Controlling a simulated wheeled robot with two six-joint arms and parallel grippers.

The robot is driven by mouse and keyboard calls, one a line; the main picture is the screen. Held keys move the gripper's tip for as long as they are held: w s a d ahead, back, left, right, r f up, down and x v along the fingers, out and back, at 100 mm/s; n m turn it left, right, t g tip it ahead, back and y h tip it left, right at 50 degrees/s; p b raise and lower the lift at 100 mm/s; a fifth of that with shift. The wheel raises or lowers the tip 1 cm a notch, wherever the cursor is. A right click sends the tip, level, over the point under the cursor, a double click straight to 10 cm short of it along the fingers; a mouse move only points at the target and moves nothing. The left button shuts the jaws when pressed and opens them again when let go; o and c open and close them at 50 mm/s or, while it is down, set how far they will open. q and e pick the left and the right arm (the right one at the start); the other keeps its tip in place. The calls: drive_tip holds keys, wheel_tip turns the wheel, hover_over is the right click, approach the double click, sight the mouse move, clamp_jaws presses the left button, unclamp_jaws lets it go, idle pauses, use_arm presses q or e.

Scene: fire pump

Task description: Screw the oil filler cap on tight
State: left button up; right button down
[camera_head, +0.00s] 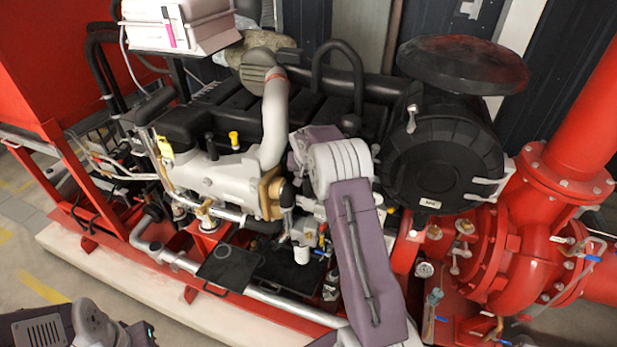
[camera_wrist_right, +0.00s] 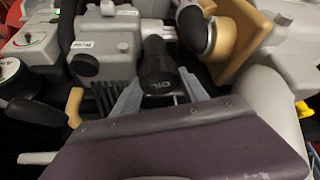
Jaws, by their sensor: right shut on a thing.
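The black oil filler cap (camera_wrist_right: 157,70), marked OIL, shows in the right wrist view between the two grey fingers of my right gripper (camera_wrist_right: 158,92). The fingers are shut on it from both sides. The cap is above the engine's grey housing; its lower end and any thread are hidden, so I cannot tell how tightly it sits. In the head view my right arm reaches over the engine (camera_head: 217,172) and hides the cap and fingertips. Only part of my left arm shows at the bottom left of the head view; its gripper is out of view.
A large black air filter housing (camera_head: 440,150) stands right of my right arm. A thick grey pipe (camera_head: 275,120) rises to its left. Red pump pipework (camera_head: 490,255) fills the right side. A small yellow cap (camera_head: 234,138) is on the engine. Bare floor shows at lower left.

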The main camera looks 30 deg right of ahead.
drive_tip(key=shift+f+m+b, duration=0.1)
drive_tip(key=shift+m+b, duration=0.2)
drive_tip(key=shift+w+a+m+b, duration=0.1)
drive_tip(key=shift+m+b, duration=0.2)
drive_tip(key=shift+b, duration=0.05)
drive_tip(key=shift+m+g+h+b, duration=0.3)
drive_tip(key=shift+m+h+b, duration=0.15)
drive_tip(key=shift+m+h, duration=0.05)
drive_tip(key=shift+m, duration=0.4)
drive_tip(key=shift+m+g+h, duration=0.3)
drive_tip(key=shift+m+g, duration=0.1)
drive_tip(key=shift+m, duration=0.2)
